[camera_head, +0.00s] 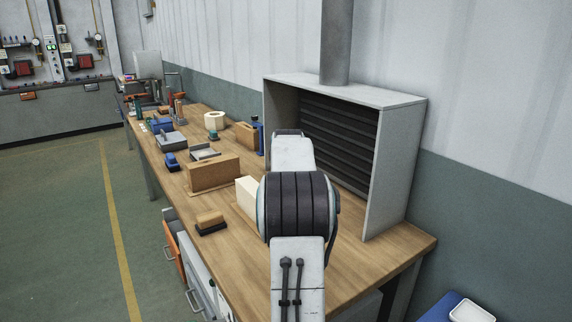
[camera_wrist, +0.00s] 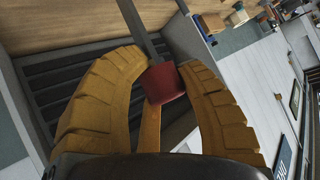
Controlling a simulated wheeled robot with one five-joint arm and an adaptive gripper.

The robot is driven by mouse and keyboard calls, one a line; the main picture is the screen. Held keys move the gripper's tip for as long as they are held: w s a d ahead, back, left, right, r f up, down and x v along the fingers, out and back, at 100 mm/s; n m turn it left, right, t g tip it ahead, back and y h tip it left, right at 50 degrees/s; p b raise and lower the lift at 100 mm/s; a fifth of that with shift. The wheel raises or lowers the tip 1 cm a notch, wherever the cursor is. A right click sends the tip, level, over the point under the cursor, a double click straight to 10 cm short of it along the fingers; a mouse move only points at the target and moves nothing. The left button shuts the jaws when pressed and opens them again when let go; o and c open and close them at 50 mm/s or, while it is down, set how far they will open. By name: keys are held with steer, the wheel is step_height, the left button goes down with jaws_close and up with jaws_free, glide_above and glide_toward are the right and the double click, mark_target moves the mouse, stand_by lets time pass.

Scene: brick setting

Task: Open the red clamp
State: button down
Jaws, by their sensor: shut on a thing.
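The red clamp (camera_wrist: 166,84) shows in the wrist view as a red block on a grey metal bar that runs up to the top edge. My gripper (camera_wrist: 163,70) has two yellow-brown ribbed fingers, and their tips close on the red block from both sides. A narrow orange-brown strip (camera_wrist: 150,128) shows between the fingers below the red block; I cannot tell whether it belongs to the clamp. The rest of the clamp is out of view. In the head view, my arm hides my gripper and the clamp.
A long wooden workbench (camera_head: 339,269) carries a grey slatted hood (camera_head: 384,170) at the right. A wooden box (camera_head: 214,174), a cream block (camera_head: 247,193) and a brush (camera_head: 210,222) stand left of my arm. The bench's front right is bare.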

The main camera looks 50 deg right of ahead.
steer(key=shift+w+d+r, duration=0.15)
steer(key=shift+w+r, duration=0.2)
steer(key=shift+r, duration=0.3)
steer(key=shift+w, duration=0.1)
steer(key=c, duration=1)
jaws_free()
steer(key=shift+o, duration=0.7)
steer(key=shift+f, duration=0.25)
steer(key=shift+f, duration=0.1)
steer(key=v, duration=1.2)
